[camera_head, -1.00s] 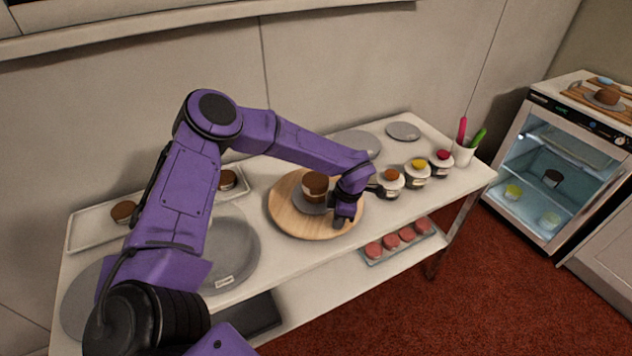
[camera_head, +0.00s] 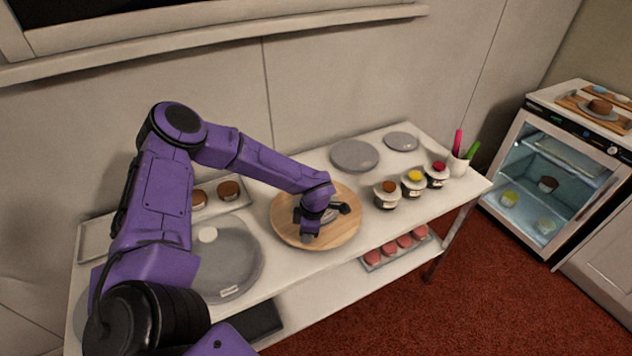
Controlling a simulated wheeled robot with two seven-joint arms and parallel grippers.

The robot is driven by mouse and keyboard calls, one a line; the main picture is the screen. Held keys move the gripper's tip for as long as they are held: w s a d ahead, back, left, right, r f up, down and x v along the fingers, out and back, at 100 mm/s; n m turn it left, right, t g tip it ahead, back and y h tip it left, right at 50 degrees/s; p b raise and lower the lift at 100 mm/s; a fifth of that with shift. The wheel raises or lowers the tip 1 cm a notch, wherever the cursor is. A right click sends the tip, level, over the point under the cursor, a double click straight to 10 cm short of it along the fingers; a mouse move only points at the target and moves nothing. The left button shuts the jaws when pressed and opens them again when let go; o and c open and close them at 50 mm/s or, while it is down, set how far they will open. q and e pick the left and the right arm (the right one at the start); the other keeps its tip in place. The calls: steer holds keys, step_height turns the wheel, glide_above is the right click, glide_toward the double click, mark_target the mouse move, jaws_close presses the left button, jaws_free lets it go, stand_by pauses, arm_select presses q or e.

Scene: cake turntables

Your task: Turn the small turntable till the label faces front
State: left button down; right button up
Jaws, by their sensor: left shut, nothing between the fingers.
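A round wooden turntable (camera_head: 347,233) sits mid-counter, and I see no label on its visible part. A larger grey round turntable (camera_head: 245,262) is to its left, with a small white label (camera_head: 230,291) near its front edge. I cannot read the label. The gripper and wrist hide most of what stands on the turntable's middle. My right gripper is out of view.
Topped jars (camera_head: 386,196) stand right of the wooden turntable, near a cup (camera_head: 457,166) of coloured tools. Grey discs (camera_head: 355,155) lie at the back. Brown cakes (camera_head: 228,190) sit on a tray at back left. A lower shelf holds a tray (camera_head: 372,262) of pink pieces.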

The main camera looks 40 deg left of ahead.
arm_select(q)
steer(key=shift+s+a+r, duration=0.2)
steer(key=shift+s+a, duration=0.15)
steer(key=shift+a, duration=0.3)
steer(key=shift+s+a+f+p, duration=0.2)
steer(key=shift+s+a+p, duration=0.1)
steer(key=shift+a, duration=0.1)
steer(key=shift+w, duration=0.1)
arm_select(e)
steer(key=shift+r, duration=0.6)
arm_select(q)
steer(key=shift+d+r, duration=0.1)
step_height(320, 180, up, 3)
steer(key=shift+f+p, duration=0.1)
steer(key=shift+p, duration=1.15)
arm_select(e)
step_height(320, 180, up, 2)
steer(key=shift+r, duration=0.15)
arm_select(q)
steer(key=shift+r, duration=2.9)
